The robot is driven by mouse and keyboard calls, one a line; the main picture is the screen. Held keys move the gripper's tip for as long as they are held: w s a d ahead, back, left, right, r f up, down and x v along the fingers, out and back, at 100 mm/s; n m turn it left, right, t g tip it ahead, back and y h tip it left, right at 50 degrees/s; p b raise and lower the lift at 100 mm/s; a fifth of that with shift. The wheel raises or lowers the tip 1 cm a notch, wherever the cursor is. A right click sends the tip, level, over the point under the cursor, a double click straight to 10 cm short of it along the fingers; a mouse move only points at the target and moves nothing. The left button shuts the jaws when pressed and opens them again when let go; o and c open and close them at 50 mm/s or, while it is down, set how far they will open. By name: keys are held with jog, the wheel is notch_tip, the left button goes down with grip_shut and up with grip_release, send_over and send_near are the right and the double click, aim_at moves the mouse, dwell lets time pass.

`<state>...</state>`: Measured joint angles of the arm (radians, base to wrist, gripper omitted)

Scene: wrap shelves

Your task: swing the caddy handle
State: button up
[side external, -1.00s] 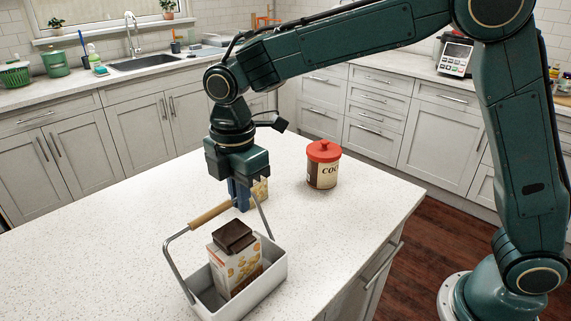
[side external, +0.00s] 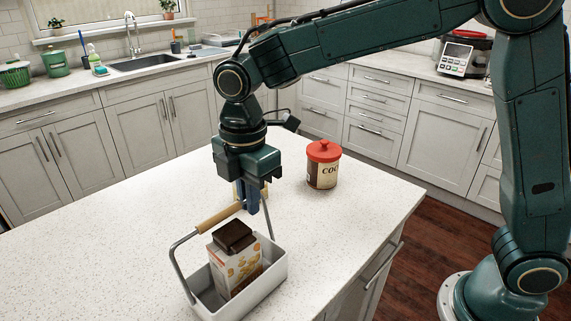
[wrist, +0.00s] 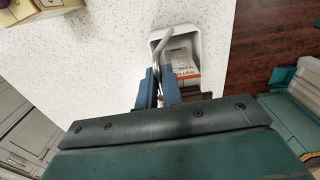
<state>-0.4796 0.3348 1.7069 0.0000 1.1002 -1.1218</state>
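The caddy (side external: 279,270) is a light grey open box on the white speckled counter, also visible in the wrist view (wrist: 196,30). Its handle (side external: 222,217), a wooden grip between metal arms, is raised. My gripper (side external: 252,207) points down at the right end of the handle. In the wrist view its blue fingers (wrist: 159,88) are close together with a metal bar of the handle between them. They look shut on it, though the exact contact is partly hidden. An orange and white carton (side external: 236,267) stands inside the caddy with a dark brown block (side external: 233,236) on top.
A cocoa canister (side external: 323,168) with a red lid stands behind and to the right of my gripper. A yellowish box (wrist: 88,16) is on the counter, mostly hidden behind my gripper in the side view. The counter (side external: 110,250) left of the caddy is clear.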

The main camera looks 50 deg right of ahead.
jog(key=shift+s+r, duration=0.15)
jog(key=shift+s, duration=0.35)
dwell(0.3)
jog(key=shift+s, duration=0.8)
jog(key=shift+r, duration=0.1)
jog(key=o, duration=0.4)
jog(key=shift+r, duration=0.1)
notch_tip(320, 180, up, 7)
jog(key=shift+f, duration=0.15)
dwell(1.0)
